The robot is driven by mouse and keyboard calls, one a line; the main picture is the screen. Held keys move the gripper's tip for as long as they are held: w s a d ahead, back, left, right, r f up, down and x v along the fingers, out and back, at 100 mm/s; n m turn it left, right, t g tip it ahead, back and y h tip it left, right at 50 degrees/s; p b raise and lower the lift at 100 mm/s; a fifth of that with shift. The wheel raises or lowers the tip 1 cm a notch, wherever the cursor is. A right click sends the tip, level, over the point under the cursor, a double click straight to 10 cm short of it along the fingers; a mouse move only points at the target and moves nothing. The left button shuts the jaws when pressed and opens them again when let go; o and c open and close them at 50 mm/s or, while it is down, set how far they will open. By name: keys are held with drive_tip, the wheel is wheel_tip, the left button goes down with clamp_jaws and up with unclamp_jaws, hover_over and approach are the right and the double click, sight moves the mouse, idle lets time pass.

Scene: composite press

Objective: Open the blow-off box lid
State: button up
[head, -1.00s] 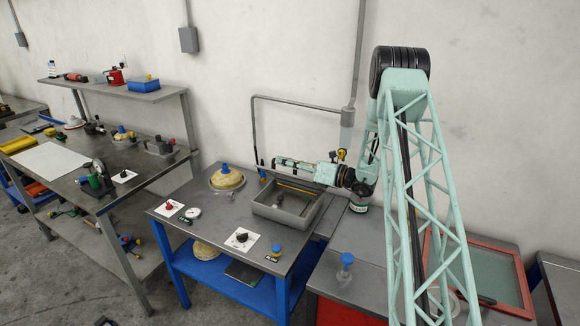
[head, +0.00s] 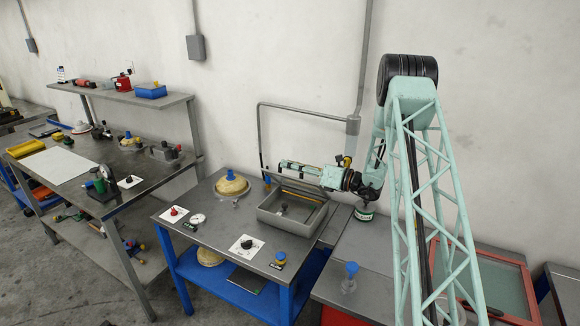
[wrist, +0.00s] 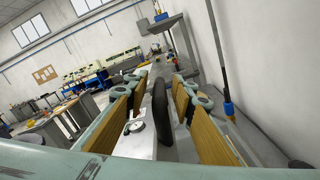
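The blow-off box (head: 268,219) is a grey open-topped box on the middle table. Its inside shows, with a small dark object in it. A grey panel that looks like its lid (head: 303,187) stands tilted up along the rear edge. My gripper (head: 284,163) is above and behind this rear edge, pointing left. In the wrist view, my gripper (wrist: 160,112) has its two tan-padded fingers wide apart. A dark rounded upright piece (wrist: 158,105) shows between them, apart from both pads. Whether it belongs to the lid I cannot tell.
A yellow dome with a blue knob (head: 231,184) stands left of the box. A black dial on a white plate (head: 246,245) and a blue button (head: 281,256) are in front. A grey pipe (head: 305,108) runs along the wall behind. A blue-capped flask (head: 350,277) stands to the right.

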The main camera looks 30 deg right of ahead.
drive_tip(key=shift+s+d, duration=0.15)
drive_tip(key=shift+v, duration=5.8)
